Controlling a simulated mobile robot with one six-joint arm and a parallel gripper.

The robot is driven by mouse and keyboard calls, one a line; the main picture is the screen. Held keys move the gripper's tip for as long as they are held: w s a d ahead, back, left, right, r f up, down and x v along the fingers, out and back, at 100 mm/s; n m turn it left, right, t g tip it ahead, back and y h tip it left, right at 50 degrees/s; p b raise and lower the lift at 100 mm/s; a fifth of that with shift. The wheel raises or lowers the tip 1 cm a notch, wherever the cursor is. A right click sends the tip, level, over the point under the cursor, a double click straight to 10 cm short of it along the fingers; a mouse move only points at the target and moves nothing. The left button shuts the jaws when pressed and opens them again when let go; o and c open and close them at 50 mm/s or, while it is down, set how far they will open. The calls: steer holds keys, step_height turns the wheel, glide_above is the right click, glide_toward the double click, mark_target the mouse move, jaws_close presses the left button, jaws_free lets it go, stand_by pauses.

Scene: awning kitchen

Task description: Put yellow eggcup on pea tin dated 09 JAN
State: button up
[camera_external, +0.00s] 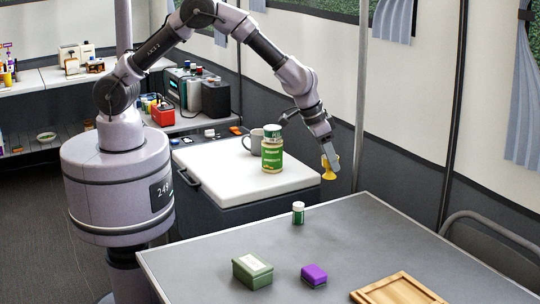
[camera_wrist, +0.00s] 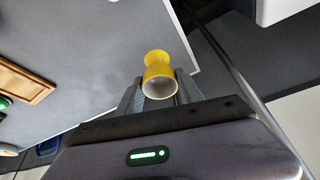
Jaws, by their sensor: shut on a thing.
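A green-labelled container (camera_external: 272,156) with a green and white top stands on the white worktop, left of my gripper. A small green and white cylinder (camera_external: 298,214) stands on the grey table. I cannot read a date on either, so I cannot tell which is the pea tin dated 09 JAN.
A grey mug (camera_external: 254,142) stands beside the green-labelled container. The grey table (camera_external: 215,260) also bears a green box (camera_external: 252,270), a purple box (camera_external: 314,274) and a wooden board (camera_external: 398,290). A metal rail (camera_external: 490,235) runs along its right side.

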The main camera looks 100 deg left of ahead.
steer(key=s+a+r+n+g+y+p, duration=0.1)
steer(key=s+a+r+n+g, duration=0.15)
steer(key=s+a+n, duration=0.65)
steer(key=s+a+r+n+g+p, duration=0.1)
steer(key=s+a+r+n, duration=0.15)
steer(key=s, duration=1.15)
steer(key=s+a+r+n+g+y+p, duration=0.15)
steer(key=s+a+r+n, duration=0.35)
steer(key=s, duration=0.7)
steer(key=b, duration=0.1)
glide_above(272, 127)
step_height(272, 127, down, 3)
steer(key=shift+s+d+r+n+g, duration=0.1)
steer(key=shift+d+n+g, duration=0.05)
steer(key=shift+n+g, duration=0.25)
steer(key=shift+w+a+f+h+b, duration=0.2)
steer(key=shift+f+h+b, duration=0.05)
steer(key=shift+b, duration=0.05)
steer(key=shift+f+b, duration=0.75)
steer(key=shift+f, duration=0.8)
steer(key=shift+f, duration=0.1)
steer(key=o, duration=1.4)
